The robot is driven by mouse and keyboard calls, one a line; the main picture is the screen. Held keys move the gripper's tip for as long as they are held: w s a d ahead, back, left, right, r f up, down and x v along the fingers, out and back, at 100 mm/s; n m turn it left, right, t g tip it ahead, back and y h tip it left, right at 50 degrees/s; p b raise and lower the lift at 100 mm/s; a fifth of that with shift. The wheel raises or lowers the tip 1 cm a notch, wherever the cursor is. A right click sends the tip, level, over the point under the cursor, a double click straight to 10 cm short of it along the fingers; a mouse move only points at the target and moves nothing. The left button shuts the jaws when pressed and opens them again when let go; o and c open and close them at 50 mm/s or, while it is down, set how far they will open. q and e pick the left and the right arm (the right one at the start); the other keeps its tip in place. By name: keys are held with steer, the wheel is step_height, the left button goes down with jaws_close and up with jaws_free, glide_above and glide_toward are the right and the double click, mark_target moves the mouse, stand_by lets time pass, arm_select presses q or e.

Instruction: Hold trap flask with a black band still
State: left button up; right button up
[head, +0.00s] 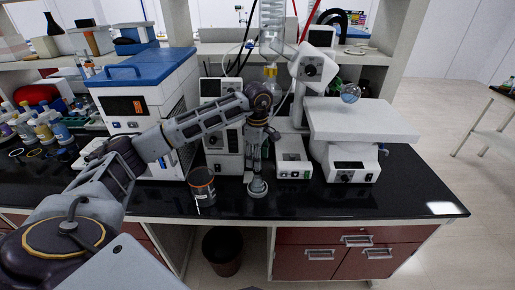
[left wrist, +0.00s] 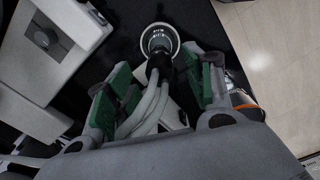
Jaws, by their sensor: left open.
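The trap flask (head: 257,188) stands near the front edge of the black bench in the head view, mostly hidden by my left gripper above it. In the left wrist view the flask (left wrist: 160,40) shows from above as a pale round rim with a clear body and a dark band or collar. Grey hoses run from it back between the fingers. My left gripper (head: 255,158) points down over the flask. In the left wrist view the open green-padded fingers (left wrist: 160,82) lie on both sides of the hoses, near the flask's top; contact cannot be told. My right gripper is out of view.
A dark can with an orange rim (head: 202,187) stands just left of the flask. The rotary evaporator (head: 345,118) and a small white unit (head: 292,157) stand to the right. A blue-topped white box (head: 145,85) is at left. The bench's right front is clear.

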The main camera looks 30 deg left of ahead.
mark_target(257, 179)
arm_select(q)
steer(key=shift+f, duration=1.25)
